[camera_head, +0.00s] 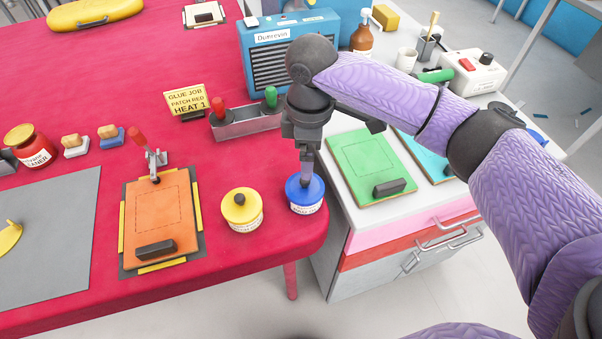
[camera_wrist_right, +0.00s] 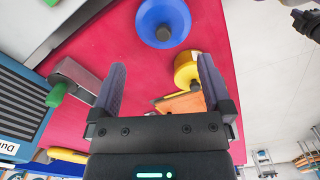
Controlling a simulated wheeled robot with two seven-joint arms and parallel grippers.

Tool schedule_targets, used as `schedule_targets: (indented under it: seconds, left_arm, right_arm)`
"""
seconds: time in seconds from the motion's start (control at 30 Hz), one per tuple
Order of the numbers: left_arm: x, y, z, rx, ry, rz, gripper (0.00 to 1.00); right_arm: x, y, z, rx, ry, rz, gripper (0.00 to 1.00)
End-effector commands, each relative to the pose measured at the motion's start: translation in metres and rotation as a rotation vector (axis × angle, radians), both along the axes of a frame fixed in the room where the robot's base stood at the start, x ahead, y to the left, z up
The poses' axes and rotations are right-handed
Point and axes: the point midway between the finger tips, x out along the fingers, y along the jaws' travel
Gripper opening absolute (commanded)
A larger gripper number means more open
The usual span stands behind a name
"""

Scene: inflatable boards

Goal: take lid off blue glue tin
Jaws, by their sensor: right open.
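The blue glue tin (camera_head: 295,194) stands upright near the front right corner of the red table, its blue lid on top. In the head view my right gripper (camera_head: 306,178) points down over the tin and hides the middle of its lid. In the right wrist view the blue lid (camera_wrist_right: 150,18) with its dark centre knob (camera_wrist_right: 163,33) lies just beyond the fingertips. My right gripper (camera_wrist_right: 162,63) is open there, with nothing between its fingers. Whether a finger touches the lid I cannot tell. My left gripper is not in view.
A yellow tin (camera_head: 242,212) stands close left of the blue one. An orange board (camera_head: 157,215) lies farther left. A metal tray with red and green handles (camera_head: 245,123) and a blue heater (camera_head: 275,60) are behind. A green board (camera_head: 365,160) lies on the cabinet at right.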

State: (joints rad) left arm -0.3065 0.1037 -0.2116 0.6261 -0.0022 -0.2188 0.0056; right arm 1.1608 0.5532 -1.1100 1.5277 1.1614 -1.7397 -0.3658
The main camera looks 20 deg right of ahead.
Motion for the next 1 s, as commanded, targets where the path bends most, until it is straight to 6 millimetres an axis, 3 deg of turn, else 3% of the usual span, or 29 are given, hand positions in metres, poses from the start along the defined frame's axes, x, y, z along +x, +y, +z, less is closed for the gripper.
schedule_targets:
  seconds: [0.1,0.4,0.6,0.9,1.0]
  left_arm:
    - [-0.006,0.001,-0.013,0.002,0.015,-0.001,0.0]
    - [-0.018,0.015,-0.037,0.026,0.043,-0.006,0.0]
    - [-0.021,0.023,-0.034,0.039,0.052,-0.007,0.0]
    - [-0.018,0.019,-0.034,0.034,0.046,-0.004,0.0]
    - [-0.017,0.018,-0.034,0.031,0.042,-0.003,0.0]
  right_arm:
    - [-0.001,0.0,-0.029,-0.001,0.006,-0.001,1.0]
    - [-0.001,0.005,-0.08,-0.002,0.004,0.0,1.0]
    - [-0.001,0.005,-0.079,-0.001,0.001,0.0,1.0]
    - [-0.001,0.005,-0.079,0.0,0.002,0.0,0.36]
    - [-0.001,0.005,-0.079,-0.001,0.004,0.001,0.2]
